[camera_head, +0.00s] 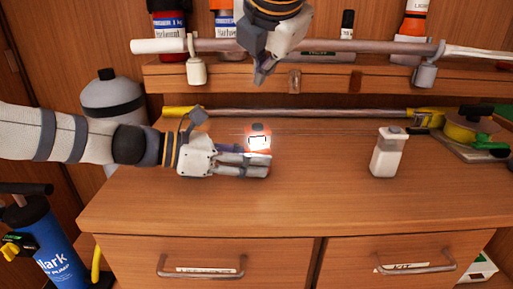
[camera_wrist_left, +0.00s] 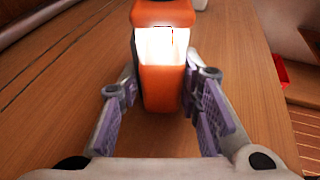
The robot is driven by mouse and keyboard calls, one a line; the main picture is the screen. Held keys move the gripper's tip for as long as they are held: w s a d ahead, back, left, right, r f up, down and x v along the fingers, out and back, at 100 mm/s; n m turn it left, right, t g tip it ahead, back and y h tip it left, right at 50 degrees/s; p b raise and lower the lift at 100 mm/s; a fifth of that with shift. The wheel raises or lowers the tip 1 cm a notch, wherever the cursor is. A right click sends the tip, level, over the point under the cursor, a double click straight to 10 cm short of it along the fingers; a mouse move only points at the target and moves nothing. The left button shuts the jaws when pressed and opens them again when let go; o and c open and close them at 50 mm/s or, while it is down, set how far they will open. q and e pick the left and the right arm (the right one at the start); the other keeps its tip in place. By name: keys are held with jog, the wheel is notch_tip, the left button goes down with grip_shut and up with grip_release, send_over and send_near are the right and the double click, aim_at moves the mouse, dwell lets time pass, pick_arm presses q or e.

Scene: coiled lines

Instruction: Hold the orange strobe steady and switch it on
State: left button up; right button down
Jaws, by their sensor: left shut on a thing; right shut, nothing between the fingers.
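The orange strobe (camera_head: 258,134) stands upright on the wooden counter, with its middle section glowing bright white. My left gripper (camera_head: 257,165) comes in from the left and is shut on the strobe's lower part. In the left wrist view the strobe (camera_wrist_left: 163,85) stands between the purple-padded fingers of the left gripper (camera_wrist_left: 163,105), and its lit window faces the camera. My right gripper (camera_head: 262,77) hangs from above, shut and empty, above the strobe and apart from it. The strobe's base is partly hidden by the left fingers in the head view.
A white bottle-like container (camera_head: 388,153) stands to the right on the counter. A long pole (camera_head: 300,112) lies along the back, and another rail (camera_head: 330,46) crosses above near the shelf. A green and yellow reel (camera_head: 468,125) sits at far right. The counter's front is clear.

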pick_arm(q)
jog(key=shift+f, duration=0.1)
jog(key=o, duration=0.9)
jog(key=shift+o, duration=0.2)
